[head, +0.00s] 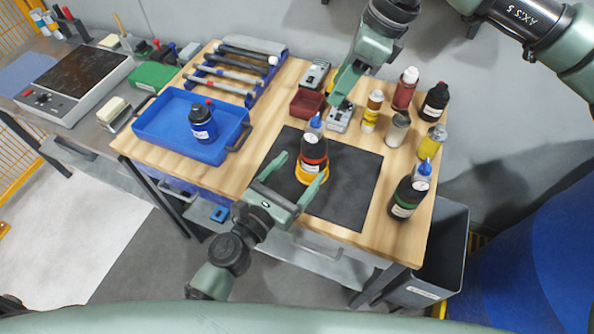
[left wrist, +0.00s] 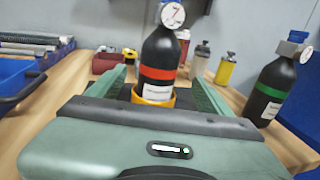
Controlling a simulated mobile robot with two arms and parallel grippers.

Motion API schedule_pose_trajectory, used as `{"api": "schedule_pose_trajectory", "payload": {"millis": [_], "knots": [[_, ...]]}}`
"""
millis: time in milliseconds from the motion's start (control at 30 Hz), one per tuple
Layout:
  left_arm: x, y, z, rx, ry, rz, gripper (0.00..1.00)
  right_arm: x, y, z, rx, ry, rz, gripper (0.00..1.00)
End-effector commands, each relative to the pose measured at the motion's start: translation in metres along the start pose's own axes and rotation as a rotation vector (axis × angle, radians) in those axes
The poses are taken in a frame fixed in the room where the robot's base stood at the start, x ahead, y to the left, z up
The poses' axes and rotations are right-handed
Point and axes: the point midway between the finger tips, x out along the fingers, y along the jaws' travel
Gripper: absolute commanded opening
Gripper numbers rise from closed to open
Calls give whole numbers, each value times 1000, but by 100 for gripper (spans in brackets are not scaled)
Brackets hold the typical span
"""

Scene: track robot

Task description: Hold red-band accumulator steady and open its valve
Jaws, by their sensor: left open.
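The red-band accumulator (head: 314,150) is a black bottle standing upright in a yellow ring holder (head: 309,176) on the dark mat. A blue valve piece (head: 315,122) and a round gauge sit at its top. My left gripper (head: 305,163) is open, one finger on each side of the accumulator's lower part; contact cannot be made out. My right gripper (head: 338,98) is above the table behind the accumulator, apart from it; its finger gap is unclear.
A green-band accumulator (head: 405,198) stands at the right of the mat (head: 352,195). Several bottles (head: 397,130) stand behind it. A blue tray (head: 165,138) holds another accumulator (head: 202,124). A red bin (head: 307,104) and grey devices lie at the back.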

Motion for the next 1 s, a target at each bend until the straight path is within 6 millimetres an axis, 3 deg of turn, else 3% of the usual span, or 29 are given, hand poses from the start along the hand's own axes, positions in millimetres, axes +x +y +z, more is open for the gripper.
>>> {"api": "schedule_pose_trajectory", "payload": {"millis": [500,933,1000], "knots": [[66,2,1,7,-2,6,80,0,0,0,0,0,0,36],[77,2,0,6,0,6,80,0,0,0,0,0,0,36],[77,2,0,6,0,6,64,0,0,0,0,0,0,36]]}}
